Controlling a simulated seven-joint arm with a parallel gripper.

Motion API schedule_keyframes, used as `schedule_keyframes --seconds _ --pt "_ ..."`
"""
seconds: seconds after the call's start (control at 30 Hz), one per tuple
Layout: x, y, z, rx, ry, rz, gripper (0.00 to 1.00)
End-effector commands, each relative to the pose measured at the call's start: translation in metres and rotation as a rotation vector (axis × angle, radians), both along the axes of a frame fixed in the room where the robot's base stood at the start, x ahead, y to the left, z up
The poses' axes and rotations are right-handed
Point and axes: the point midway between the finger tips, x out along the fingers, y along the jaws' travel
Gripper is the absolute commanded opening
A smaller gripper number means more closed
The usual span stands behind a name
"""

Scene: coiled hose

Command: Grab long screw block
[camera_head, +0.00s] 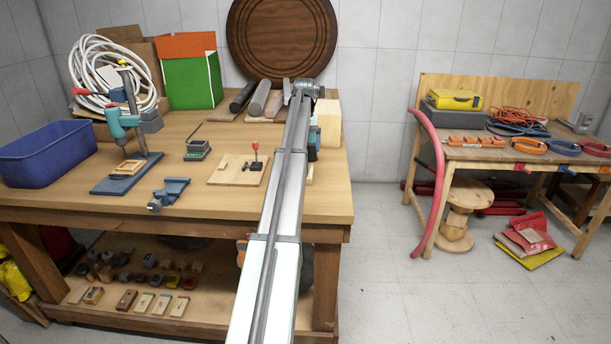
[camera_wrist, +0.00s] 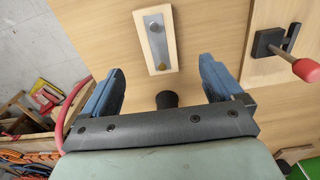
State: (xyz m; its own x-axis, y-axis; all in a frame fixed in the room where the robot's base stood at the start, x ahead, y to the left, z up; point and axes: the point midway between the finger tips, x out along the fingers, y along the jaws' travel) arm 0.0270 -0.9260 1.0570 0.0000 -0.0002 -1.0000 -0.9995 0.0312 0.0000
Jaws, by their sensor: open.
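In the wrist view, a pale rectangular wooden block (camera_wrist: 172,64) with a grey metal plate and two screw heads, one grey and one brass, lies on the wooden table. It is probably the long screw block. My gripper (camera_wrist: 160,66) is open, its two blue fingers spread wide. The block's near end lies between the fingertip lines in the picture, with space on both sides. I see no contact. A dark round knob (camera_wrist: 167,99) shows between the fingers, nearer the palm. In the head view my arm reaches over the right part of the table and hides most of this spot.
A wooden board (camera_head: 224,172) with a red-handled clamp (camera_head: 256,160) is close by; the clamp also shows at right in the wrist view (camera_wrist: 285,45). A blue vise (camera_head: 170,192), a drill stand (camera_head: 143,140) and a blue bin (camera_head: 45,155) stand farther left.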

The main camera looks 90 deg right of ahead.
Motion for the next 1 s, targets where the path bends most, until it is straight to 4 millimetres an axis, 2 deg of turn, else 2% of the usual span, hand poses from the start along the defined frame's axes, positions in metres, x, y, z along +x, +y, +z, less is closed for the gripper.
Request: schedule_keyframes --seconds 0.03,0.23,0.53,0.83,1.0 --pt "0.0 0.001 -0.011 0.002 0.0 0.0 0.94" --pt "0.0 0.001 -0.043 0.002 0.0 0.0 0.94" --pt "-0.001 -0.002 -0.059 0.0 0.0 0.0 0.94" --pt "-0.004 -0.005 -0.096 0.001 0.0 0.0 0.94" --pt "-0.004 -0.005 -0.104 0.0 0.0 0.001 0.94"
